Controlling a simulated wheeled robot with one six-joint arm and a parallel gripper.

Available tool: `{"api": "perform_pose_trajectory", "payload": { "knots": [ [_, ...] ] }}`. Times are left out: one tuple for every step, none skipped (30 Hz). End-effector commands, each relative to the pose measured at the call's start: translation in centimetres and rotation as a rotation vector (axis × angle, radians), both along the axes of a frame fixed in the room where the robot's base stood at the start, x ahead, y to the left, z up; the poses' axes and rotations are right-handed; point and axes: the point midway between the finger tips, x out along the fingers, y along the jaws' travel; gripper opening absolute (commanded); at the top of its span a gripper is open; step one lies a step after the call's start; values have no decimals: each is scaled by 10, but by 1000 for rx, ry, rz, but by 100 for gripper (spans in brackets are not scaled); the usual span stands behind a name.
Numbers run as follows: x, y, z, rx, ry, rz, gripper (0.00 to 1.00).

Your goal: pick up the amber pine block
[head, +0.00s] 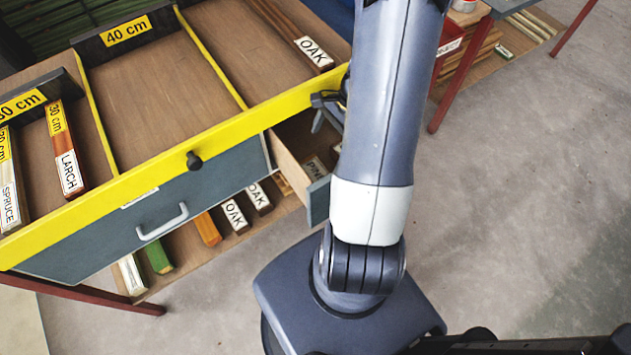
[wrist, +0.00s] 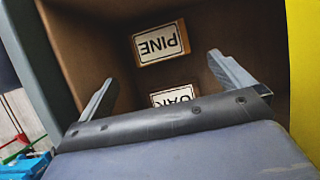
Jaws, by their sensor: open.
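A block with a white PINE label (wrist: 161,44) lies in the open drawer. Its thin visible edge looks tan to amber. In the head view its label shows dimly in the drawer (head: 314,167), partly hidden by the drawer front and my arm. A second block, with a label that reads as OAK (wrist: 172,97), is nearer in the wrist view, partly hidden by my gripper body. My gripper (wrist: 160,70) is open and empty over the drawer. The PINE label appears just beyond the gap between its fingertips, apart from both.
Drawer walls (wrist: 80,45) stand close around my fingers. The yellow-edged bench top (head: 130,95) holds LARCH (head: 68,160), SPRUCE (head: 10,200) and OAK (head: 300,40) blocks. A lower shelf carries several more blocks, including an orange one (head: 208,230). Open floor (head: 510,200) lies right.

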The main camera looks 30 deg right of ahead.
Motion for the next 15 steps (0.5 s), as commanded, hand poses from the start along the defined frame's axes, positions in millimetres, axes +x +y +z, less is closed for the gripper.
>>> {"api": "perform_pose_trajectory", "payload": {
  "knots": [
    [0, 0, -9, 0, 0, 0, 100],
    [0, 0, -11, 0, 0, 0, 100],
    [0, 2, -14, 1, 1, 0, 100],
    [0, 3, -17, 2, 1, 0, 100],
    [0, 5, -20, 3, 2, 1, 100],
    [0, 7, -26, 3, 2, 2, 100],
    [-1, 9, -30, 3, 2, 2, 100],
    [-1, 11, -35, 3, 3, 2, 100],
    [-1, 14, -40, 2, 3, 1, 100],
    [-1, 16, -45, 4, 3, 0, 100],
    [-1, 17, -49, 3, 3, 1, 100],
    [-1, 19, -53, 3, 2, 2, 100],
    [-1, 20, -55, 2, 2, 2, 100],
    [-1, 21, -58, 1, 1, 2, 100],
    [-1, 22, -60, 1, 1, 0, 100]
  ]
}}
